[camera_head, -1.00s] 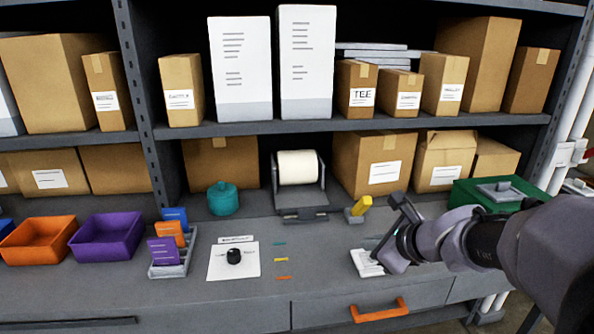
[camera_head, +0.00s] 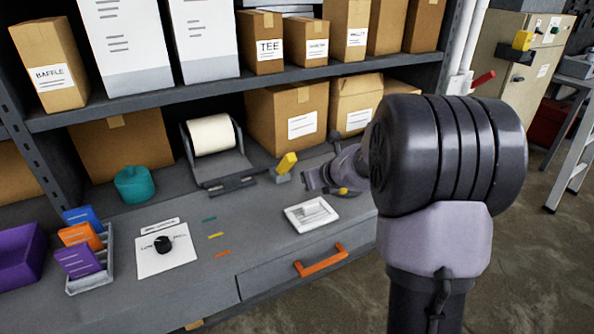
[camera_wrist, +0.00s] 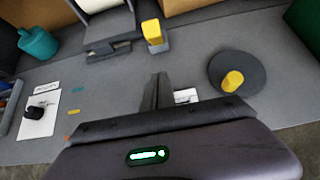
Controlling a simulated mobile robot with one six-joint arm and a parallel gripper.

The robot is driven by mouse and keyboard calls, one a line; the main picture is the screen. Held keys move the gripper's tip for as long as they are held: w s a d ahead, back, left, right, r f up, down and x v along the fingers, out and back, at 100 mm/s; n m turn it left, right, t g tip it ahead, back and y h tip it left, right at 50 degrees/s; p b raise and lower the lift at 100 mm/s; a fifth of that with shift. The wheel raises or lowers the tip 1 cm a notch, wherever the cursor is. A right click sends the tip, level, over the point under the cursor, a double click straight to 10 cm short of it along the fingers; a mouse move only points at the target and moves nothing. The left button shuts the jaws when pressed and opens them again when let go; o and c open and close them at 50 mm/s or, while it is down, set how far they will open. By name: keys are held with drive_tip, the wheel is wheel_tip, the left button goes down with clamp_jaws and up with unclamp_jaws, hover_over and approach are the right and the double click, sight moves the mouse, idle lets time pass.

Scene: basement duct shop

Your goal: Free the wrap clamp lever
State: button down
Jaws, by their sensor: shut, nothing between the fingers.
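A yellow lever (camera_head: 287,163) stands tilted on a small grey block at the back of the bench, right of the white wrap roll (camera_head: 211,134) in its grey holder. The lever also shows at the top of the wrist view (camera_wrist: 153,31). A second yellow lever or knob (camera_wrist: 232,80) sits on a dark round disc, right of my fingers; the arm partly hides it in the head view. I cannot tell which is the clamp lever. My gripper (camera_head: 310,180) is shut and empty, apart from both yellow pieces. Its fingers (camera_wrist: 160,88) hide part of a white plate (camera_head: 312,213).
A white dial card (camera_head: 165,259), a teal pot (camera_head: 133,184) and a rack of coloured cards (camera_head: 90,275) stand to the left. Boxes on the shelf (camera_head: 220,92) close off the back. An orange drawer handle (camera_head: 320,261) sticks out in front. Bare benchtop lies around the plate.

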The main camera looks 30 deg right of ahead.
sight(285, 166)
drive_tip(key=x, duration=0.4)
drive_tip(key=shift+f+b, duration=0.1)
drive_tip(key=shift+b, duration=0.3)
drive_tip(key=w+r+p, duration=0.2)
drive_tip(key=w, duration=0.1)
drive_tip(key=shift+w+a+r, duration=0.1)
drive_tip(key=shift+w+r, duration=0.1)
drive_tip(key=shift+r, duration=0.05)
